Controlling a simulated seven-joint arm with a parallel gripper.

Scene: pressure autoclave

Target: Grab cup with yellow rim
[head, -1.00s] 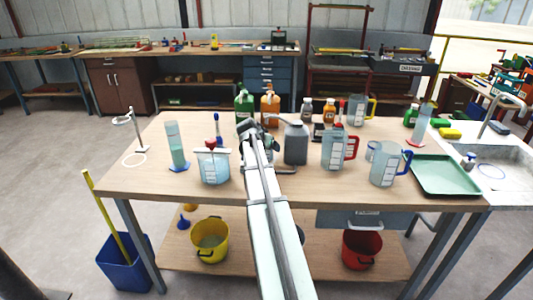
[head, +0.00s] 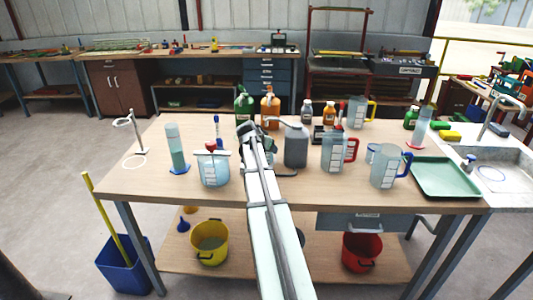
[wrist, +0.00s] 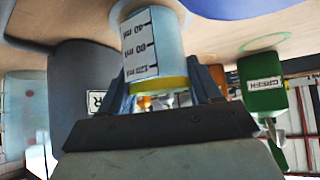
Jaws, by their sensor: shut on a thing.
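The cup with the yellow rim (wrist: 150,45) shows in the wrist view as a small clear measuring cup with a white scale label. Its yellow rim is nearest the wrist, and its base is towards the tabletop. My gripper (wrist: 165,80) is shut on it, with one blue-grey finger on each side near the rim. I cannot tell whether the base touches the table. In the head view my gripper (head: 247,130) is over the middle of the table, and my arm hides the cup.
On the wooden table (head: 140,180), a grey jug (head: 296,146) stands close right of my gripper. A green bottle (head: 244,107) and an orange bottle (head: 270,109) stand behind it. A clear beaker (head: 213,172) stands to its left. Red-handled and blue-handled jugs stand further right.

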